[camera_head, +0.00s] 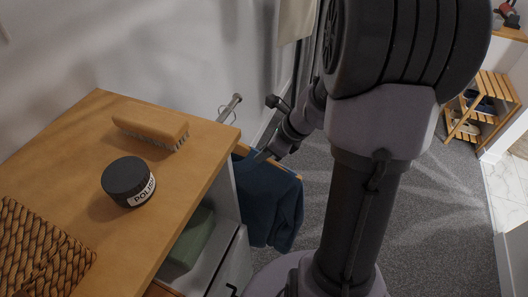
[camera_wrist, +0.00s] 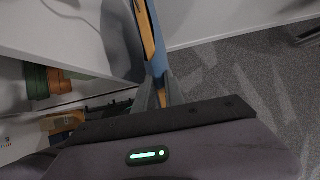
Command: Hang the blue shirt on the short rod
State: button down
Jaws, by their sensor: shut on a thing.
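The blue shirt (camera_head: 262,205) hangs on a wooden hanger (camera_head: 290,170) beside the dresser's right side, clear of the floor. My gripper (camera_head: 263,154) is shut on the hanger near its top. The short rod (camera_head: 231,107) is a metal peg just behind the dresser's back right corner. A thin wire curve, seemingly the hanger's hook, shows at the rod; I cannot tell whether it rests on it. In the wrist view my gripper's fingers (camera_wrist: 161,92) close on the wooden hanger (camera_wrist: 146,35), with a narrow strip of the blue shirt (camera_wrist: 157,35) beside it.
The wooden dresser top (camera_head: 75,170) holds a brush (camera_head: 150,125), a polish jar (camera_head: 128,182) and a woven mat (camera_head: 35,255). A green item (camera_head: 190,238) lies in the compartment below. A slatted shoe rack (camera_head: 485,105) stands far right. Grey carpet (camera_head: 415,205) is open between.

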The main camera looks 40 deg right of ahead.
jog(key=c, duration=1.3)
grip_release()
jog(key=p+v, duration=0.6)
jog(key=v, duration=1.1)
jog(key=shift+s+d+r, duration=0.1)
jog(key=shift+d+r, duration=0.05)
jog(key=shift+r, duration=0.05)
